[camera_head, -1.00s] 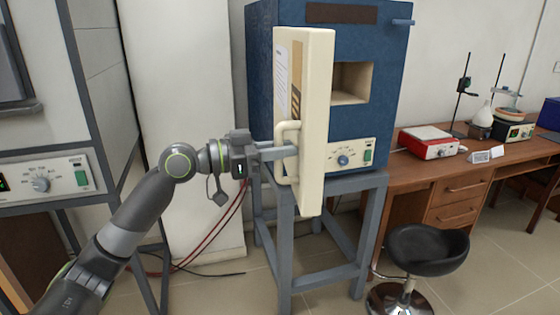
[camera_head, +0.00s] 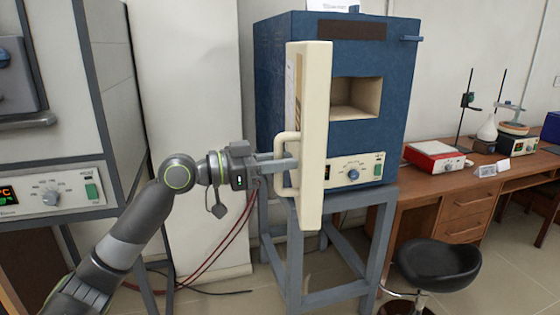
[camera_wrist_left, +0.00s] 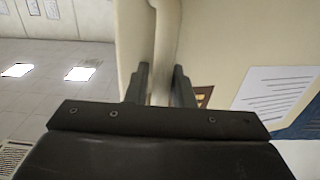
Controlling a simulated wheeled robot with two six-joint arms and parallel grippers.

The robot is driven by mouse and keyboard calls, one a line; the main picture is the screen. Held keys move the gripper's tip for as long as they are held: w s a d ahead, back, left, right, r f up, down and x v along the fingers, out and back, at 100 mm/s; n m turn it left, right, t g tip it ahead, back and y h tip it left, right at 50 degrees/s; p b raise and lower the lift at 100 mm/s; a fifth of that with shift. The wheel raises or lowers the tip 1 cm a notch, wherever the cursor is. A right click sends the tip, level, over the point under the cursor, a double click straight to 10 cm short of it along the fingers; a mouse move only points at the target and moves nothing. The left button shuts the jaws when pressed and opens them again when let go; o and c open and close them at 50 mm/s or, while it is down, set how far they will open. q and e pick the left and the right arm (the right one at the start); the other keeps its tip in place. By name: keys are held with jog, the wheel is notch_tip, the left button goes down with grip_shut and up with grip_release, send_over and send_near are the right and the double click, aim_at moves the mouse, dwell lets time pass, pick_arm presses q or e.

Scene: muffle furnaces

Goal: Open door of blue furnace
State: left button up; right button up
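The blue furnace (camera_head: 270,60) stands on a grey metal stand, and its square chamber opening (camera_head: 355,97) is uncovered. Its thick cream door (camera_head: 315,140) stands swung out at the left side, seen nearly edge-on. A cream loop handle (camera_head: 286,136) is on the door's left, outer face. My left gripper (camera_head: 291,164) is at the lower part of this handle. In the left wrist view its fingers (camera_wrist_left: 162,85) lie on both sides of the cream handle bar (camera_wrist_left: 165,45), closed on it. My right gripper is not in view.
A grey furnace (camera_head: 60,140) on a frame stands at the left. A black stool (camera_head: 438,262) is at the lower right, before a brown desk (camera_head: 465,205) with a red-and-white device (camera_head: 435,157). Red cables (camera_head: 215,245) hang behind my left arm.

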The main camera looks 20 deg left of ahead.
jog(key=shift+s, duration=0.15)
